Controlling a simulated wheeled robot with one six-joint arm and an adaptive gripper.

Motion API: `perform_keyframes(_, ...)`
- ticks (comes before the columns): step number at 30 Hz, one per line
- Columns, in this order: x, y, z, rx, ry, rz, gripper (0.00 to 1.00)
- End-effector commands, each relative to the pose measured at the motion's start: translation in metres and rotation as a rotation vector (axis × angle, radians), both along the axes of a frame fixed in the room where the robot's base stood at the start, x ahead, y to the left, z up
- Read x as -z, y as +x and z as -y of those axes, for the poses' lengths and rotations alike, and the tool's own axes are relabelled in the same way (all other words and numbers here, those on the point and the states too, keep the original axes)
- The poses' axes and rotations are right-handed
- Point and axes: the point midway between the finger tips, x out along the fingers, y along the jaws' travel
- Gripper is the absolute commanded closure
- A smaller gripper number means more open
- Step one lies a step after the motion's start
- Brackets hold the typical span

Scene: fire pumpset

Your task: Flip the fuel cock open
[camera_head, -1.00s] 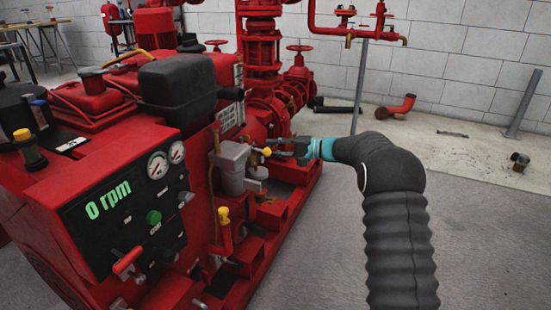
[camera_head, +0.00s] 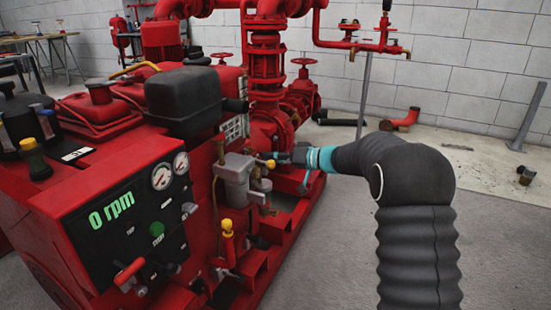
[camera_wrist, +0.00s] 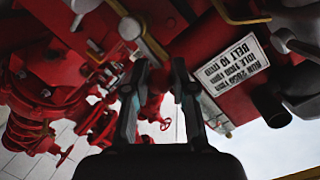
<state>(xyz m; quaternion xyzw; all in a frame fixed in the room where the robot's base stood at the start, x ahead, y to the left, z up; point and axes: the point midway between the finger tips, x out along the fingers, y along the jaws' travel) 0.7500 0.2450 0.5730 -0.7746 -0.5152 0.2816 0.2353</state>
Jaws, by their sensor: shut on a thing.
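The fuel cock's small yellow knob (camera_head: 270,163) shows in the head view beside a grey metal filter bowl (camera_head: 237,178) on the red engine's side. My gripper (camera_head: 283,158) reaches it from the right, with its fingertips at the knob. In the wrist view, which is upside down, my gripper's two dark fingers (camera_wrist: 160,65) stand a little apart, and a brownish bar (camera_wrist: 146,38) runs down towards their tips. My gripper is shut on the fuel cock's lever. The grip point is small and dark, so the lever's exact angle is unclear.
The control panel (camera_head: 135,220) reads 0 rpm at the left. A yellow-topped red lever (camera_head: 228,240) stands below the filter bowl. Red pump pipes and a valve wheel (camera_head: 303,62) rise behind my gripper. The grey floor (camera_head: 340,255) right of the engine is clear.

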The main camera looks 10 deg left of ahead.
Motion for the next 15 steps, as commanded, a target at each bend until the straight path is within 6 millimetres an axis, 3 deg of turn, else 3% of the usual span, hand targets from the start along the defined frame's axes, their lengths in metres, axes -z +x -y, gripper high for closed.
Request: perform_keyframes(15,-0.0007,-0.0086,-0.0046,-0.005,-0.049,0.136,1.00)
